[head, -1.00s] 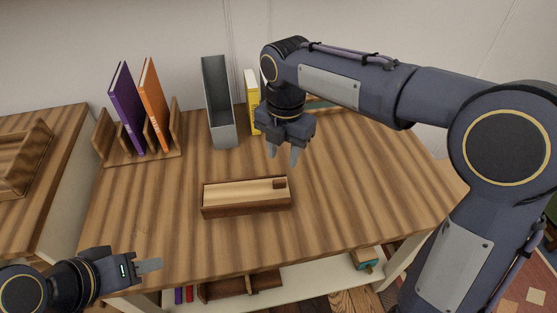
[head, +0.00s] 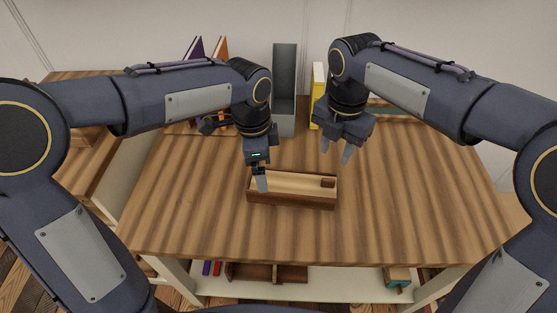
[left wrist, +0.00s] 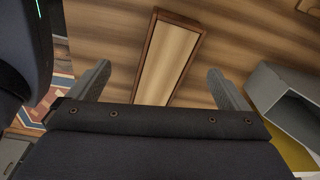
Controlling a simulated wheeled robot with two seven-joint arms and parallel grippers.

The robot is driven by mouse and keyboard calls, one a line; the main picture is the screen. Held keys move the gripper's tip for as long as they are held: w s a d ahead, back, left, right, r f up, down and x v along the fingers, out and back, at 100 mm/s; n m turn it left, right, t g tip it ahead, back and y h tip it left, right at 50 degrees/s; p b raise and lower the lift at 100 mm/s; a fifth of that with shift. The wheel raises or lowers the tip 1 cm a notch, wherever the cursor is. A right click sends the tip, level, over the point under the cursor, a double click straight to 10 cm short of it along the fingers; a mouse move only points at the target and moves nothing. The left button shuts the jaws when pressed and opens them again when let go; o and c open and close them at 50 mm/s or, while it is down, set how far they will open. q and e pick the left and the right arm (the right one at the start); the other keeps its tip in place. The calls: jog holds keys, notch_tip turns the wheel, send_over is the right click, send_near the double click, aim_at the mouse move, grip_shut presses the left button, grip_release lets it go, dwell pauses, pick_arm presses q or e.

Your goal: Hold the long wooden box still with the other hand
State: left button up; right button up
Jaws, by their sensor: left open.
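In the left wrist view the box (left wrist: 168,60) runs between the two fingers. My left gripper (head: 261,180) is over the left end of the box; its fingers (left wrist: 160,88) are apart, with nothing between them touching. Whether a finger touches the box cannot be told. My right gripper (head: 337,150) hangs above and behind the box's right end, fingers apart and empty.
A grey magazine holder (head: 284,80) and a yellow book (head: 318,95) stand at the back. Purple and orange books (head: 220,48) stand in a rack, partly behind my left arm. The table (head: 400,200) is clear to the right and in front.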

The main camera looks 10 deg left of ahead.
aim_at(278, 182)
pick_arm(q)
jog(key=d, duration=0.1)
jog(key=w+d+f+m, duration=0.1)
jog(key=d, duration=0.1)
jog(key=shift+w+f+m+y, duration=0.3)
jog(key=shift+f+m, duration=0.05)
jog(key=shift+m, duration=0.05)
jog(key=shift+w+d+f, duration=0.15)
jog(key=shift+d+f, duration=0.1)
jog(key=shift+d+f+m, duration=0.1)
jog(key=shift+f+m, duration=0.15)
jog(key=shift+m, duration=0.05)
notch_tip(278, 182, down, 7)
jog(key=shift+f, duration=0.15)
jog(key=shift+c, duration=0.5)
jog(key=c, duration=1.1)
